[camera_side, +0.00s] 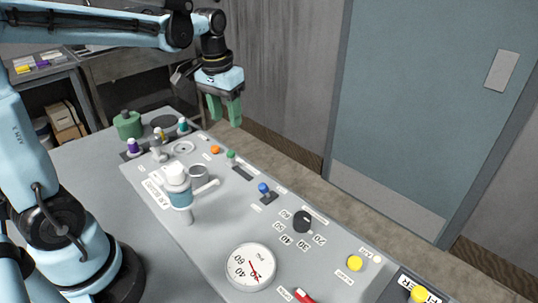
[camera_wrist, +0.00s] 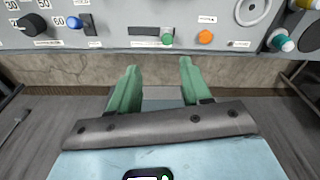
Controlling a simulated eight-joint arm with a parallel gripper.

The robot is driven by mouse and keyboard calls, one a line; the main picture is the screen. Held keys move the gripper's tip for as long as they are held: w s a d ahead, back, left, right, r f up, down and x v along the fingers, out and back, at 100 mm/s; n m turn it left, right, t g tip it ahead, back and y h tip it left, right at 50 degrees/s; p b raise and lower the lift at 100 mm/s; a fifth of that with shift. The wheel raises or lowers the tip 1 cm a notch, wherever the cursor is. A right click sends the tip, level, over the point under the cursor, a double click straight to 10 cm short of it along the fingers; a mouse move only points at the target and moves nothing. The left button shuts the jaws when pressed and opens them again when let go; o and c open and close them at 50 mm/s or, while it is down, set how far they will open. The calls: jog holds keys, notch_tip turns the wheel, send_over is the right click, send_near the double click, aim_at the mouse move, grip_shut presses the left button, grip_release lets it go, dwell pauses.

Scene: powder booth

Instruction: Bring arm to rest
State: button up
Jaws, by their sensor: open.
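My gripper (camera_side: 224,108) hangs from my light-blue arm above the far edge of the control panel (camera_side: 215,252). Its two green fingers point down and stand apart with nothing between them. In the wrist view my gripper (camera_wrist: 158,80) also shows open and empty, with the panel's edge beyond the fingertips and floor below. The fingers touch nothing that I can see.
The panel carries a black knob (camera_side: 303,221), a blue-topped switch (camera_side: 264,189), a green-topped lever (camera_side: 231,155), an orange button (camera_side: 215,150), a gauge (camera_side: 250,267) and a white-and-blue upright valve (camera_side: 179,190). A green weight-like object (camera_side: 127,125) stands at its far left. A blue-grey door (camera_side: 430,100) is behind.

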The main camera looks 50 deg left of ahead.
jog(key=s+d+f+m+t, duration=0.2)
jog(key=s+d+t, duration=0.4)
jog(key=s+d, duration=0.2)
jog(key=shift+d+f+m, duration=0.15)
jog(key=shift+f+m, duration=0.05)
jog(key=shift+m, duration=0.1)
dwell(1.2)
